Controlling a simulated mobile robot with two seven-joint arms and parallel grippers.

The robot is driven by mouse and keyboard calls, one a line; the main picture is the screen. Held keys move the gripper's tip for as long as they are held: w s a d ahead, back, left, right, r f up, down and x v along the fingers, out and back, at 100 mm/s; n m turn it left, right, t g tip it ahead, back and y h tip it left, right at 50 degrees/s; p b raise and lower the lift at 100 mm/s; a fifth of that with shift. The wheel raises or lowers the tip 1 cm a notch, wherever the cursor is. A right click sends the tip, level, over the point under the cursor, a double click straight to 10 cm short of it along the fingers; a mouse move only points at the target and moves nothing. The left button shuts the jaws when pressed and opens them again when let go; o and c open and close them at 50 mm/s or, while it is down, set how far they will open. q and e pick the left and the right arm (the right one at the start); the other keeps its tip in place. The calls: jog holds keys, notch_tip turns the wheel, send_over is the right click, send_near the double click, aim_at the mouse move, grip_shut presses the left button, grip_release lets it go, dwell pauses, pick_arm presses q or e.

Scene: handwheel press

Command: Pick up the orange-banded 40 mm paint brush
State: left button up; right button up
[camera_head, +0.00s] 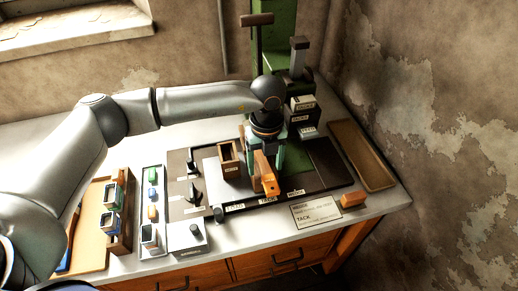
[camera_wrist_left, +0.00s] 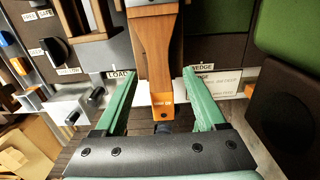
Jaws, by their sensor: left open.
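The orange-banded paint brush (camera_head: 264,172) stands in the middle of the bench, its wooden handle toward the front and an orange band at the handle's end. In the left wrist view the brush (camera_wrist_left: 157,55) runs between the two green fingers. My left gripper (camera_head: 264,152) points down over it from above. The left gripper (camera_wrist_left: 159,75) is open, with a gap visible on each side of the handle. The brush's bristle end is not clearly seen. My right gripper is not in view.
A wooden box (camera_head: 229,160) is close left of the brush. The green press column (camera_head: 275,40) rises behind. A brown tray (camera_head: 361,155) lies at right, an orange block (camera_head: 353,200) at the front right edge. A switch panel (camera_head: 187,205) and small coloured containers fill the left.

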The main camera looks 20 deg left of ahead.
pick_arm(q)
grip_shut()
dwell(0.6)
